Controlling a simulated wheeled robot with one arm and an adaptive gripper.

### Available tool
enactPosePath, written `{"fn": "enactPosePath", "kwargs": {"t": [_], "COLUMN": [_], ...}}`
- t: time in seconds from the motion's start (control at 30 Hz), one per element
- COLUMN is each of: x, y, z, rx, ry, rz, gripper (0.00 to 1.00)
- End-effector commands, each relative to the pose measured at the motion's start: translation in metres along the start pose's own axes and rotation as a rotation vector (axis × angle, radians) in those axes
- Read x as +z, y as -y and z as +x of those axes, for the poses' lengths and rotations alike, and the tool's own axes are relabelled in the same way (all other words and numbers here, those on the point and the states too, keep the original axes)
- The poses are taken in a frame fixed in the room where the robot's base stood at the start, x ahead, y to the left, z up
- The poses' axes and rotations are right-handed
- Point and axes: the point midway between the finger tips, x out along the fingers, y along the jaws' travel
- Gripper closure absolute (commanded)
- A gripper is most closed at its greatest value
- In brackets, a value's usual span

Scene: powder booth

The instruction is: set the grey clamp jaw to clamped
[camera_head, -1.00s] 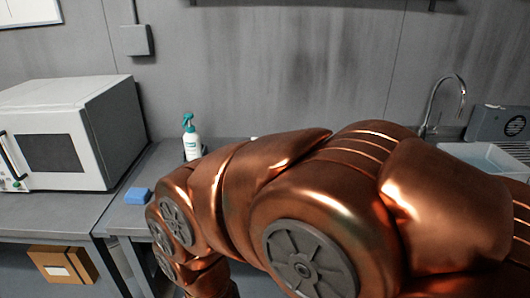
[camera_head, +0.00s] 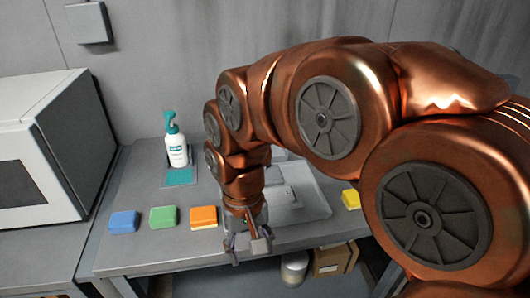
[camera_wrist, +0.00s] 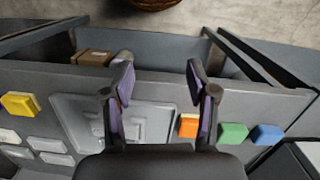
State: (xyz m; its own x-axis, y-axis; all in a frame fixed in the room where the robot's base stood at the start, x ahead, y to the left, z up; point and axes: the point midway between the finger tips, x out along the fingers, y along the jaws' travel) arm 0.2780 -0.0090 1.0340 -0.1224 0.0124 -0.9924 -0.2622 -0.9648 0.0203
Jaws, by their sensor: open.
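A grey fixture plate (camera_head: 308,207) lies on the bench, partly hidden behind my arm in the head view. Low grey parts (camera_head: 280,197) stand on it; I cannot make out which is the clamp jaw or how it is set. In the wrist view the plate (camera_wrist: 72,108) shows to the left and between my fingers, with pale grey parts (camera_wrist: 133,125) on it. My gripper (camera_head: 248,248) is at the bench's front edge, pointing down. In the wrist view my gripper (camera_wrist: 160,80) is open, with nothing between its purple-padded fingers.
Blue (camera_head: 123,222), green (camera_head: 163,217) and orange (camera_head: 203,217) sponges lie left of my gripper. A yellow block (camera_head: 350,199) is right of the plate.

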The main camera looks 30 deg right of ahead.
Motion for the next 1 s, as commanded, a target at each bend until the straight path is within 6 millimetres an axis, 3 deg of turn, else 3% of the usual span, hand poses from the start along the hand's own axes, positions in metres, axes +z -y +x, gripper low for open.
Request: {"fn": "enactPosePath", "kwargs": {"t": [0.03, 0.2, 0.47, 0.8, 1.0], "x": [-0.019, -0.075, -0.162, -0.267, -0.312], "y": [0.001, -0.001, -0.018, -0.073, -0.115], "z": [-0.010, -0.034, -0.060, -0.072, -0.069], "rx": [-0.006, -0.027, -0.062, -0.096, -0.108], "ry": [-0.007, -0.025, -0.045, -0.062, -0.075], "rz": [0.051, 0.250, 0.581, 1.065, 1.329], "gripper": [0.42, 0.42, 0.42, 0.42, 0.42]}}
